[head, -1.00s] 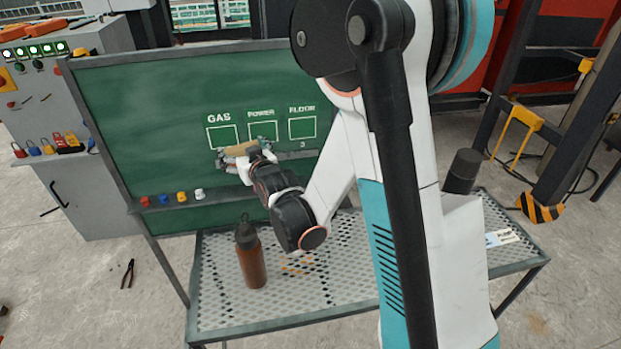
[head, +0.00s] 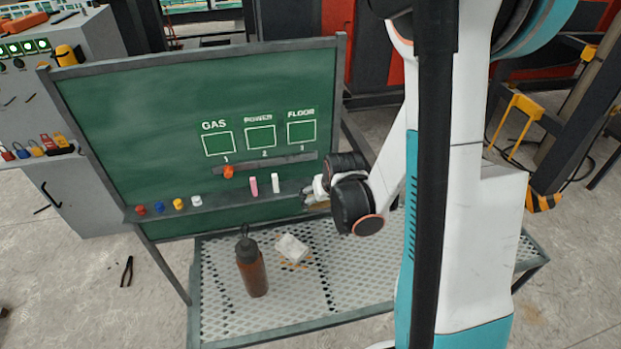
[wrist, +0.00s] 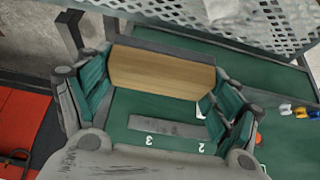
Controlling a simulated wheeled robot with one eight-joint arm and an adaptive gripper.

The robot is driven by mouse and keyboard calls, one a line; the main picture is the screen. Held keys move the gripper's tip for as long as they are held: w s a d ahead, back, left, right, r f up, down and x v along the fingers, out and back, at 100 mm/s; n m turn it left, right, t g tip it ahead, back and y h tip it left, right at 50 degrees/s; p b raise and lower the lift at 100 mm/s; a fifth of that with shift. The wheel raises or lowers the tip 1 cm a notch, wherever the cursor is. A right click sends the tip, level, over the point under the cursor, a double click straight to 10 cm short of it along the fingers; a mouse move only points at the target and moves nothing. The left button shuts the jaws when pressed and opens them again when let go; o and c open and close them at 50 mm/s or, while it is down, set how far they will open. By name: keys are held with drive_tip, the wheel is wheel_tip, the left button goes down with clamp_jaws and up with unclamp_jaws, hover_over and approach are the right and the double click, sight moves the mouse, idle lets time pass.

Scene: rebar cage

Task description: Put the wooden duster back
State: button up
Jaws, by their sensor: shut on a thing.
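The wooden duster (wrist: 162,73) is a light brown block, held between the two fingers of my gripper (wrist: 163,80) in the wrist view. In the head view my gripper (head: 314,196) is at the right part of the long chalk ledge (head: 225,204) of the green board (head: 130,120). The duster is mostly hidden there by my wrist. I cannot tell whether it touches the ledge.
A pink chalk (head: 253,187) and a white chalk (head: 276,183) stand left of my gripper. An orange knob (head: 228,172) is on the short upper ledge (head: 265,165). A brown bottle (head: 252,268) and a white crumpled item (head: 291,248) are on the mesh table (head: 330,300).

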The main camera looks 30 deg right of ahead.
drive_tip(key=b, duration=0.3)
hover_over(310, 181)
drive_tip(key=s, duration=0.2)
drive_tip(key=shift+a+f, duration=0.1)
drive_tip(key=shift+a, duration=0.25)
drive_tip(key=shift+s+f, duration=0.1)
drive_tip(key=shift+f, duration=0.55)
wheel_tip(310, 181, down, 6)
drive_tip(key=b, duration=0.3)
drive_tip(key=shift+r, duration=0.25)
drive_tip(key=shift+f, duration=0.15)
drive_tip(key=o, duration=0.9)
drive_tip(key=shift+c, duration=0.2)
drive_tip(key=shift+r, duration=0.2)
